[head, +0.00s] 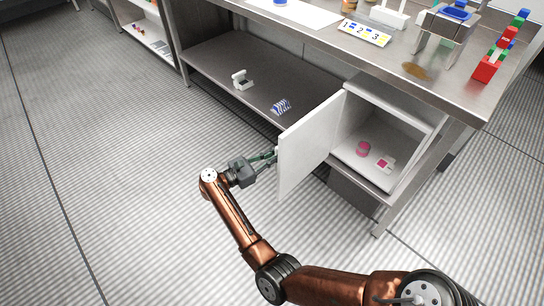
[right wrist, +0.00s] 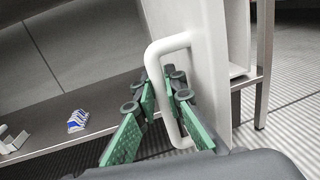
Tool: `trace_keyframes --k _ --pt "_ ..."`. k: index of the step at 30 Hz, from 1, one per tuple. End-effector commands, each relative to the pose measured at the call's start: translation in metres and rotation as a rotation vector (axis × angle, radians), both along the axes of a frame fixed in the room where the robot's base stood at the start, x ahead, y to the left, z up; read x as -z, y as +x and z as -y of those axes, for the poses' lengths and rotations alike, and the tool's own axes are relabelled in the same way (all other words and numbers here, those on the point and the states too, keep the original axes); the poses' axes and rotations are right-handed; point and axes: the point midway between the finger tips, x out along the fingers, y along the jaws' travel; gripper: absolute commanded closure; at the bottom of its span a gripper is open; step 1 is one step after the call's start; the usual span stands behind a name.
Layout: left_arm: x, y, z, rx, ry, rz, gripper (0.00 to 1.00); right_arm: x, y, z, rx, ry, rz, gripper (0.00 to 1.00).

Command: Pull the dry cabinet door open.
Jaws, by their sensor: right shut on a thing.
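The dry cabinet (head: 398,102) is a white box under the steel table. Its white door (head: 308,143) stands swung wide open toward the left, and the inside is exposed. My right gripper (head: 266,159) is at the door's outer face, near its free edge. In the right wrist view, the white loop-shaped door handle (right wrist: 166,44) passes between the green-padded fingers of this gripper (right wrist: 166,88), which is shut on it. The door (right wrist: 205,70) rises just behind the handle. My left gripper is in no view.
Inside the cabinet are a pink round item (head: 363,149) and a pink-and-white item (head: 385,164). The lower shelf (head: 225,57) holds a white stand (head: 242,80) and a blue-and-white striped item (head: 281,106). The floor left of the door is clear.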

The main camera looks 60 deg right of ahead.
Motion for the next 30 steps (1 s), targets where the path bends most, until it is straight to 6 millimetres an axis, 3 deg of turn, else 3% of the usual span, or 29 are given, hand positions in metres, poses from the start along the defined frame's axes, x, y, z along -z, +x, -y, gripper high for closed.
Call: trace_keyframes --k 9,10,13,22,26,30 --pt "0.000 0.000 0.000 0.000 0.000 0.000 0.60 0.000 -0.002 0.003 0.009 -0.006 -0.004 1.00" --pt "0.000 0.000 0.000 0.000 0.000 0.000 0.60 0.000 -0.002 0.003 0.009 -0.007 -0.004 0.89" --pt "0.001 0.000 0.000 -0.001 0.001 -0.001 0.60 0.000 -0.001 0.002 0.006 -0.007 -0.003 0.82" --pt "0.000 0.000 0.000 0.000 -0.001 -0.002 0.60 0.000 0.004 -0.005 -0.003 -0.005 -0.002 0.82" --pt "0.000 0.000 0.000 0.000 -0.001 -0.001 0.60 0.000 0.010 -0.017 -0.006 -0.003 -0.002 0.82" --pt "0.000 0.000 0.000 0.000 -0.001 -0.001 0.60 0.000 0.021 -0.043 -0.009 -0.002 -0.003 0.82"
